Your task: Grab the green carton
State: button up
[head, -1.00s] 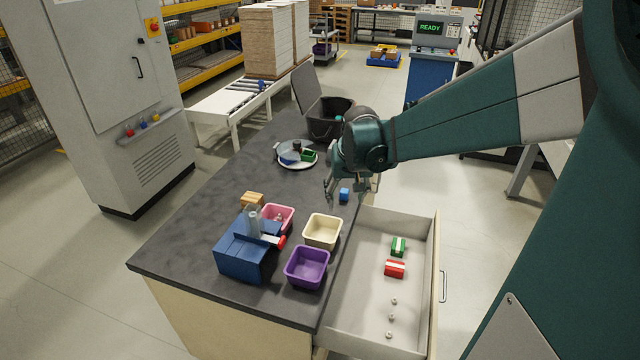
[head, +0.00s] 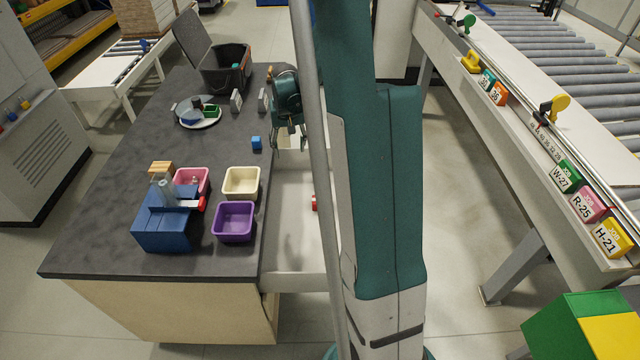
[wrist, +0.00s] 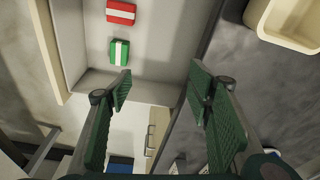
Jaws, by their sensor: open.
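The green carton (wrist: 119,52) with a pale stripe lies in the open drawer (wrist: 150,40), just beyond the left fingertip in the wrist view. My own arm hides it in the head view. My gripper (wrist: 160,90) is open and empty, its green pads wide apart. In the head view my gripper (head: 289,140) hangs above the far end of the drawer. The carton is not between the fingers.
A red carton (wrist: 121,12) with a white stripe lies near the green one. Beside the drawer, the dark table holds a cream bin (head: 241,183), purple bin (head: 234,222), pink bin (head: 192,181) and blue cube (head: 257,142). The drawer walls stand around the cartons.

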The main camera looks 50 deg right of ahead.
jog(key=m+g, duration=0.1)
jog(key=m, duration=0.1)
send_over(320, 179)
jog(key=shift+y, duration=0.4)
jog(key=f, duration=1.7)
jog(key=shift+w+a+f, duration=0.1)
jog(key=shift+a+f, duration=0.1)
jog(key=shift+f, duration=0.2)
jog(key=shift+d+f, duration=0.25)
jog(key=shift+f, duration=0.2)
jog(key=shift+f+b, duration=0.35)
jog(key=shift+f, duration=0.9)
jog(key=shift+f+b, duration=0.65)
jog(key=shift+f, duration=2)
jog(key=c, duration=1)
